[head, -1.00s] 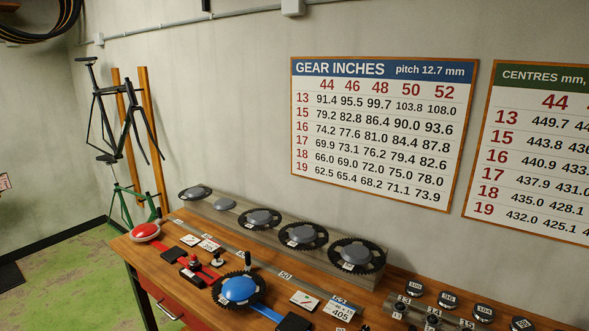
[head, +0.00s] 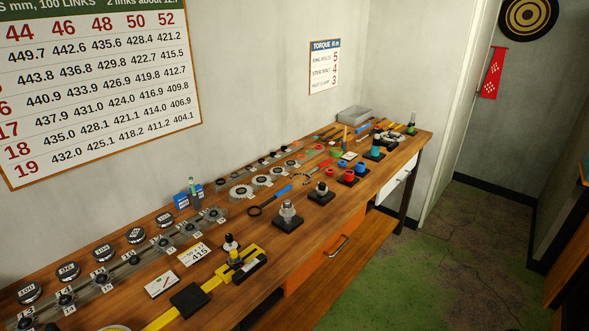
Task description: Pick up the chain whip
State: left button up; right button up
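Two long-handled tools lie on the middle of the workbench. One has a blue handle (head: 278,193) and a dark looped end. The other, just beyond it, has a red handle (head: 325,165) and a curved, chain-like dark end. The red-handled one looks more like the chain whip, but they are too small to tell for certain. Neither of my grippers is in view.
The wooden workbench (head: 222,285) runs along the wall. A black stand with a metal hub (head: 288,215) stands in front of the blue-handled tool. Toothed sprockets (head: 242,191) lie behind. A grey bin (head: 354,115) stands at the far end. Green floor lies open at right.

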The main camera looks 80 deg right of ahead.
aim_at(329, 160)
jog(key=z, duration=2.85)
jog(key=i+l+u, duration=0.1)
jog(key=u, duration=0.85)
jog(key=i+l+u, duration=0.15)
jog(key=l+u, duration=0.2)
jog(key=i+l+u, duration=0.1)
jog(key=l+u, duration=0.25)
jog(key=l, duration=0.25)
jog(key=l+u, duration=0.35)
jog(key=l, duration=0.2)
jog(key=k+l+u, duration=0.1)
jog(key=l+u, duration=0.15)
jog(key=l, duration=2.65)
